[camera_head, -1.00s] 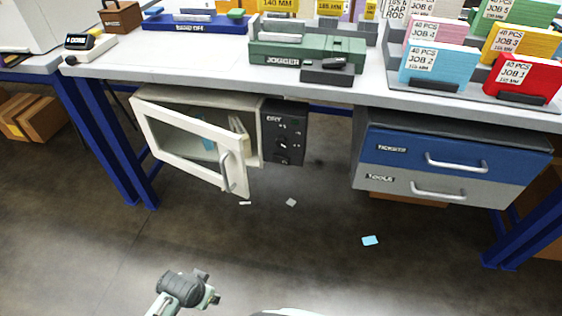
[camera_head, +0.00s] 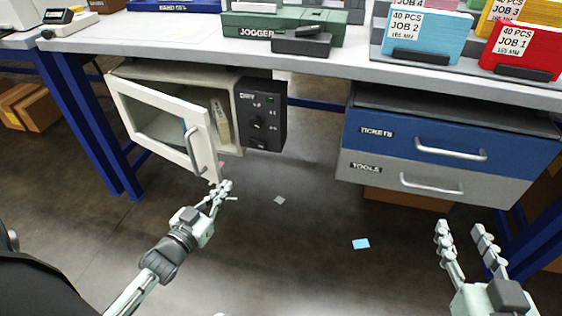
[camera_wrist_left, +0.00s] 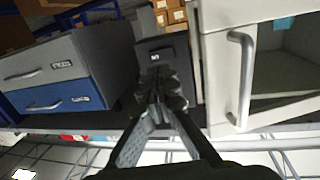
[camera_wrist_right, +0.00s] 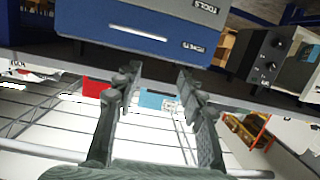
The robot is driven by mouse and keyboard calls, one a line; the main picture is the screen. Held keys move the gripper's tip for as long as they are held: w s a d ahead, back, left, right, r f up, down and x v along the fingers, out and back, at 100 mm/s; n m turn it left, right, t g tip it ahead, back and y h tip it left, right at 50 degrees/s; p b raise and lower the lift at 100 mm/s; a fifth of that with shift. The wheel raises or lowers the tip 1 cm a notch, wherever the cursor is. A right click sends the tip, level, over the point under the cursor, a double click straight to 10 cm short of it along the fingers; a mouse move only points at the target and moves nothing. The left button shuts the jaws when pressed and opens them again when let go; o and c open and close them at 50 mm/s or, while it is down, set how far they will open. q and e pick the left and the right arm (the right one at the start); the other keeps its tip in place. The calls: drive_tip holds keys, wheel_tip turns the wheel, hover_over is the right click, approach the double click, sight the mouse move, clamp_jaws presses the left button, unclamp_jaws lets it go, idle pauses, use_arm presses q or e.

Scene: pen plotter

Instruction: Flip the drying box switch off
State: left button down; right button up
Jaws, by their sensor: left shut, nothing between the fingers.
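The drying box (camera_head: 222,87) hangs under the bench with its white-framed glass door (camera_head: 160,128) swung open. Its dark control panel (camera_head: 261,115), marked DRY, carries a knob and small markings; the switch's position is too small to tell. The panel also shows in the right wrist view (camera_wrist_right: 268,57), and partly in the left wrist view (camera_wrist_left: 160,45) behind my fingers. My left gripper (camera_head: 226,188) is shut and empty, below and in front of the open door's lower corner, apart from the panel. My right gripper (camera_head: 462,228) is open and empty, in front of the drawers.
A drawer unit (camera_head: 440,150) with TICKETS and TOOLS drawers hangs to the right of the box. The open door sticks out on the panel's left, with its handle (camera_head: 195,150). The bench top (camera_head: 150,35) is above. Space between panel and drawers is free.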

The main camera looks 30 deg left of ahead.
use_arm(q)
drive_tip(key=shift+w+d+r+t+h, duration=0.1)
drive_tip(key=shift+d+r+t+h, duration=0.25)
drive_tip(key=shift+r, duration=0.2)
use_arm(e)
drive_tip(key=shift+s+d+r+t, duration=0.15)
drive_tip(key=shift+r+t, duration=0.15)
drive_tip(key=shift+r, duration=0.65)
use_arm(q)
drive_tip(key=shift+w+a, duration=0.1)
drive_tip(key=b, duration=0.2)
approach(260, 147)
drive_tip(key=w, duration=0.5)
drive_tip(key=shift+w+a+f, duration=0.1)
drive_tip(key=shift+w, duration=0.85)
use_arm(e)
drive_tip(key=s+a+r+t+y, duration=0.1)
drive_tip(key=a+r+t+y, duration=0.2)
drive_tip(key=r, duration=0.6)
drive_tip(key=shift+s+a+t, duration=0.3)
drive_tip(key=shift+t, duration=0.5)
